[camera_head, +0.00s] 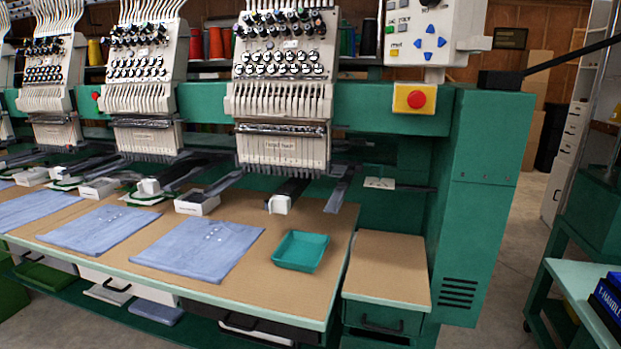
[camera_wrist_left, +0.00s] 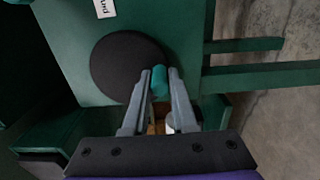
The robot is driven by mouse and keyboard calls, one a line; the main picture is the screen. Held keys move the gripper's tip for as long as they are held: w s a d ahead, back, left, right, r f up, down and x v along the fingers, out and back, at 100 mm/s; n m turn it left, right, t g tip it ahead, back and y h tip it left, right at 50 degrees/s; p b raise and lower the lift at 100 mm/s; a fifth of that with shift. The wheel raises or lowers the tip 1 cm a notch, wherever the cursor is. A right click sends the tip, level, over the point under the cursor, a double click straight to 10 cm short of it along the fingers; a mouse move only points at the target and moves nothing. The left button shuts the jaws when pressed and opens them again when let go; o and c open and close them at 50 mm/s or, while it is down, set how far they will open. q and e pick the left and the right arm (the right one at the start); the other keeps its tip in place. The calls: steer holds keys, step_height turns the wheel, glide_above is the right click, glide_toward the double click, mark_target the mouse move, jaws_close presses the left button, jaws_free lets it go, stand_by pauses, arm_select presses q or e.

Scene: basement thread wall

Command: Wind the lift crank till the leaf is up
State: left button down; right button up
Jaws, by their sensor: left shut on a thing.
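In the left wrist view my left gripper (camera_wrist_left: 160,82) is shut on a teal crank grip (camera_wrist_left: 159,80). The grip stands at the right edge of a round black crank disc (camera_wrist_left: 125,66) on a green panel (camera_wrist_left: 75,60). Part of the disc is hidden behind the finger. Neither gripper shows in the head view, and the crank does not show there either. A brown-topped table section (camera_head: 390,265) with a green front stands right of the main table in the head view; I cannot tell whether it is the leaf.
A green embroidery machine (camera_head: 480,190) with several needle heads stands behind a brown table (camera_head: 190,270). Blue cloths (camera_head: 200,247) and a teal tray (camera_head: 300,251) lie on it. A cart (camera_head: 580,285) stands at right. Open floor shows between machine and cart.

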arm_select(q)
steer(key=shift+w+a+r, duration=0.2)
steer(key=shift+a, duration=0.05)
steer(key=a, duration=0.1)
steer(key=a+r, duration=0.1)
steer(key=w+a+r, duration=0.1)
steer(key=shift+a, duration=0.35)
steer(key=c, duration=1.1)
jaws_free()
steer(key=shift+d, duration=0.1)
steer(key=o, duration=0.4)
steer(key=shift+s+d, duration=0.15)
steer(key=shift+d, duration=0.2)
steer(key=shift+f, duration=0.1)
